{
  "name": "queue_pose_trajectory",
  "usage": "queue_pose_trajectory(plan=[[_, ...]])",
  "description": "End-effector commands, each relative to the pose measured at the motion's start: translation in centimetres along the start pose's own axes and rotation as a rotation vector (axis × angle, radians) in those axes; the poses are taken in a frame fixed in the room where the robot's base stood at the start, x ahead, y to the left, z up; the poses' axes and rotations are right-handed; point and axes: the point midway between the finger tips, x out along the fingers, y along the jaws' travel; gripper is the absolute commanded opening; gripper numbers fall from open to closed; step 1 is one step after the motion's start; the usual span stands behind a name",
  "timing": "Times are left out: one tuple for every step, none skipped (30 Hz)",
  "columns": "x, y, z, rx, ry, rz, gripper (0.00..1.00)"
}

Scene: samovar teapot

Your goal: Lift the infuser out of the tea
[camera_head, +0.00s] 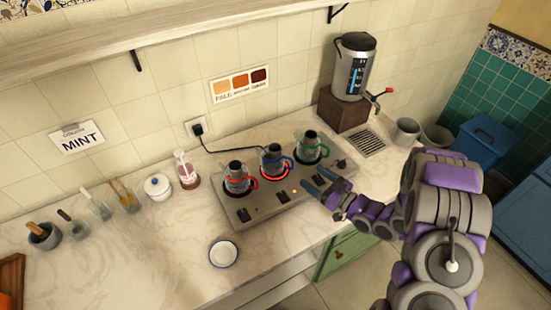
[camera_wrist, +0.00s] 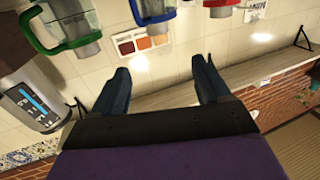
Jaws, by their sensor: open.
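Three small glass pots with dark tops stand in a row on a steel hot plate (camera_head: 262,206): a red-handled pot (camera_head: 237,180), a blue-handled pot (camera_head: 272,162) and a green-handled pot (camera_head: 308,149). No infuser can be made out; any inside the pots is hidden. My gripper (camera_head: 316,179) is open and empty, to the right of the blue-handled pot and apart from it. In the wrist view my gripper (camera_wrist: 161,66) shows spread blue fingers with nothing between them. The green-handled pot (camera_wrist: 68,28), blue-handled pot (camera_wrist: 152,10) and red-handled pot (camera_wrist: 222,8) are at the top edge.
A white dish (camera_head: 223,253) lies in front of the hot plate. A dispenser (camera_head: 354,68) stands behind on the right, by a drain grate (camera_head: 364,143) and a grey cup (camera_head: 406,132). Jars with utensils line the left. The front-left counter is largely clear.

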Motion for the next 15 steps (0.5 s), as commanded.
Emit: queue_pose_trajectory(plan=[[0.6, -0.1, 0.0, -0.001, 0.002, -0.004, 0.76], [0.9, -0.1, 0.0, -0.002, 0.002, -0.004, 0.76], [1.5, -0.1, 0.0, -0.002, 0.003, -0.005, 0.76], [1.9, -0.1, 0.0, -0.003, 0.003, -0.005, 0.76], [2.4, -0.1, 0.0, -0.003, 0.002, -0.004, 0.76], [3.0, -0.1, 0.1, -0.003, 0.001, -0.005, 0.76], [3.4, -0.1, 0.1, -0.004, 0.000, -0.005, 0.76], [3.9, -0.1, 0.1, -0.003, -0.001, -0.005, 0.76], [4.5, 0.0, 0.1, -0.003, -0.001, -0.003, 0.76], [4.9, -0.1, 0.1, -0.003, -0.001, -0.004, 0.76], [5.4, -0.1, 0.1, -0.004, 0.000, -0.004, 0.76], [6.0, -0.1, 0.1, -0.004, 0.000, -0.005, 0.76], [6.4, -0.1, 0.1, -0.004, 0.001, -0.004, 0.76], [6.9, -0.1, 0.1, -0.003, 0.001, -0.004, 0.76], [7.5, -0.1, 0.1, -0.002, 0.000, -0.003, 0.76]])
